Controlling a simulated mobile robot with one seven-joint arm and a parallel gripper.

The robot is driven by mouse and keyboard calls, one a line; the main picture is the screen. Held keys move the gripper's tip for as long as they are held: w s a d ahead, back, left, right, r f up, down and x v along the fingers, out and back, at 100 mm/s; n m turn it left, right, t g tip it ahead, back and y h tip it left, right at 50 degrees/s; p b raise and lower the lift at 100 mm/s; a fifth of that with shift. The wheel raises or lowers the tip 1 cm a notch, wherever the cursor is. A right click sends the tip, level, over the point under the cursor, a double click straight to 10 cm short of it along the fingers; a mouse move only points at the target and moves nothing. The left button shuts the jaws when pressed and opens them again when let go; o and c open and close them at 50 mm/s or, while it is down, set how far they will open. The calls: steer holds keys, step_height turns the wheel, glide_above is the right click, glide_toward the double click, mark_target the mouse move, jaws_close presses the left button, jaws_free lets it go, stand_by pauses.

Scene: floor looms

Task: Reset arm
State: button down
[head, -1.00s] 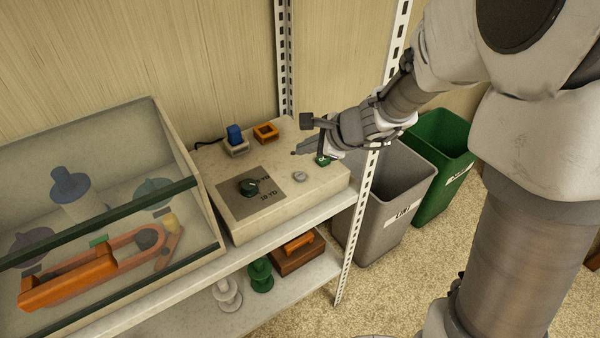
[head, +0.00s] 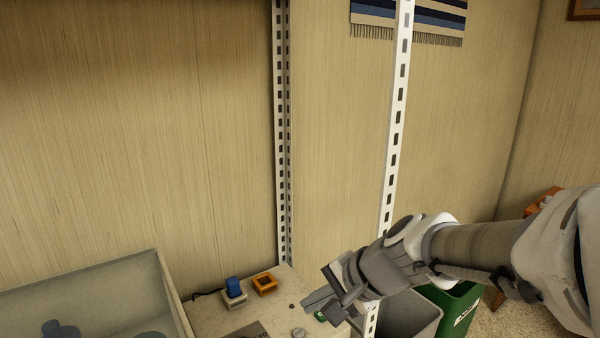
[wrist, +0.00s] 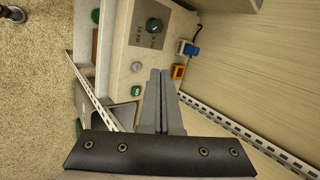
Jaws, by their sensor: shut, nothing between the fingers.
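My gripper (head: 322,305) is above the right end of the beige control box (head: 213,312), close to the white shelf upright. In the wrist view its two fingers (wrist: 160,78) are together with nothing between them. The wrist view shows the box's face with a dark green knob (wrist: 154,25) on a grey plate, a small round grey button (wrist: 136,66) and a green button (wrist: 136,91). The fingertips point toward the box and appear apart from it.
A blue switch (head: 233,287) and an orange square piece (head: 264,283) sit at the back of the box. A clear-fronted case (head: 100,290) stands left. The perforated white upright (head: 396,130) rises near my arm. Grey (head: 412,318) and green (head: 458,300) bins stand right.

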steer(key=s+d+r+n+h+p, duration=0.4)
steer(key=s+d+r+n+h, duration=0.2)
steer(key=s+d, duration=0.5)
steer(key=shift+s+d+r+n+t, duration=0.35)
steer(key=shift+s+r+n, duration=0.7)
steer(key=shift+s+n, duration=0.3)
